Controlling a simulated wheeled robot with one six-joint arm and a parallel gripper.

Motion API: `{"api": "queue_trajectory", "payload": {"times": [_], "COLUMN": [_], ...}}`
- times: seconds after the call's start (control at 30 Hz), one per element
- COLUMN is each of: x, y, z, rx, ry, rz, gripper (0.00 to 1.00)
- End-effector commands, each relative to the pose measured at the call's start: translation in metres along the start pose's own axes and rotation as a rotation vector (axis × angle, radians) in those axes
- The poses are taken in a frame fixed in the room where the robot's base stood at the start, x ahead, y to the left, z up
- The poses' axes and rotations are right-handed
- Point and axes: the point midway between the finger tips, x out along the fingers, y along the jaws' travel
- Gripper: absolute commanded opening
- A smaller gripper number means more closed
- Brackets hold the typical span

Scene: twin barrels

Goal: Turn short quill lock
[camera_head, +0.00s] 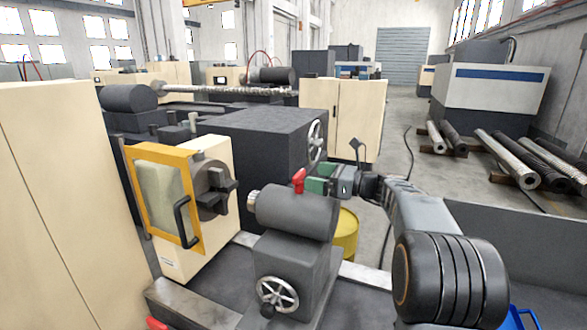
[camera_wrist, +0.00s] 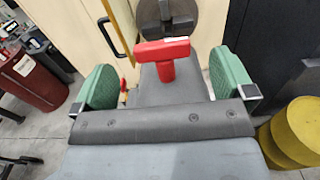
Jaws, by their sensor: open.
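The short quill lock is a red T-shaped handle (camera_head: 299,180) on top of the dark grey tailstock (camera_head: 293,214). In the wrist view the red handle (camera_wrist: 163,49) stands upright near the top middle, its crossbar running left to right. My gripper (camera_head: 318,186) is beside the handle at the right of the tailstock top. In the wrist view its two green fingers (camera_wrist: 164,85) are wide apart, one on each side of the handle, with clear gaps. Nothing is held. The handle's foot is visible on the tailstock.
A lathe chuck (camera_head: 215,190) and an open yellow-framed guard door (camera_head: 165,195) stand left of the tailstock. A handwheel (camera_head: 277,294) is on the tailstock's front end. A yellow barrel (camera_head: 346,233) stands behind it on the floor. Steel bars (camera_head: 520,160) lie far right.

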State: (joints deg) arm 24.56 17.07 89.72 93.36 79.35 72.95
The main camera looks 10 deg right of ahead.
Motion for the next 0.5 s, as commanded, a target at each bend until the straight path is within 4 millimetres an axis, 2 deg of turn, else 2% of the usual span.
{"api": "queue_trajectory", "payload": {"times": [0.03,0.2,0.5], "x": [0.011,0.04,0.07], "y": [0.001,0.0,-0.002], "z": [0.002,0.002,0.0], "rx": [0.002,0.0,0.0], "ry": [0.001,0.001,0.001], "rz": [0.004,0.001,-0.005], "gripper": [1.0,1.0,1.0]}}
